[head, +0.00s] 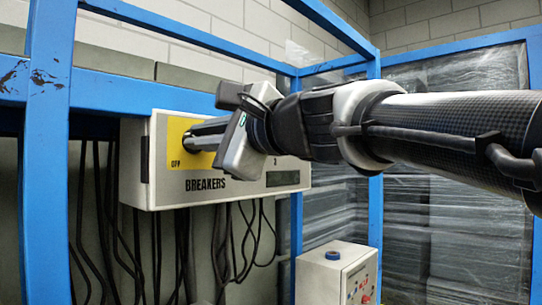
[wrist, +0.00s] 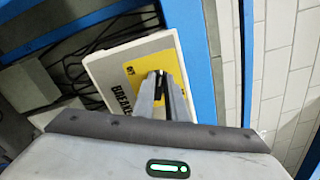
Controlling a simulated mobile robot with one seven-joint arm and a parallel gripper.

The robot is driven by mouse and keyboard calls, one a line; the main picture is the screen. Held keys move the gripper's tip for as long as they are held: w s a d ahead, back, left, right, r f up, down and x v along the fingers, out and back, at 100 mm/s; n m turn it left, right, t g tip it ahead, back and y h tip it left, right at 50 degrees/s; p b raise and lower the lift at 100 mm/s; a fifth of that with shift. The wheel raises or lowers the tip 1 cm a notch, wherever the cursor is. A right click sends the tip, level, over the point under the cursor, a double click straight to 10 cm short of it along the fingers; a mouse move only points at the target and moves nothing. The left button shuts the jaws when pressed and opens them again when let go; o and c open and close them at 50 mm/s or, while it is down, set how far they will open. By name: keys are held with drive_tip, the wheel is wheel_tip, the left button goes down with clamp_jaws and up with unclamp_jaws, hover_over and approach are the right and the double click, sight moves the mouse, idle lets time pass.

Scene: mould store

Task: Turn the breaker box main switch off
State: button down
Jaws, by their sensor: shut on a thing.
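The breaker box (head: 160,195) is a light grey case marked BREAKERS, with a yellow plate (head: 176,130) around its main switch. The plate also shows in the wrist view (wrist: 133,70). The word OFF is at the plate's lower left in the head view. My gripper (head: 193,138) reaches in from the right, its fingertips at the yellow plate. In the wrist view my gripper (wrist: 160,80) is shut on the dark switch handle (wrist: 158,84). The fingers hide most of the handle, so its exact angle is hard to tell.
Blue frame posts (head: 46,150) and beams surround the box. Black cables (head: 135,250) hang below it. A smaller control box with a blue button (head: 333,255) stands lower right. Sheets wrapped in clear film (head: 450,190) stand behind on the right.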

drive_tip(key=n+b, duration=0.4)
drive_tip(key=shift+f+n, duration=0.35)
drive_tip(key=shift+n, duration=0.35)
drive_tip(key=c, duration=1.8)
unclamp_jaws()
drive_tip(key=shift+r, duration=0.1)
drive_tip(key=shift+s, duration=0.1)
drive_tip(key=v, duration=1.7)
drive_tip(key=shift+d, duration=0.2)
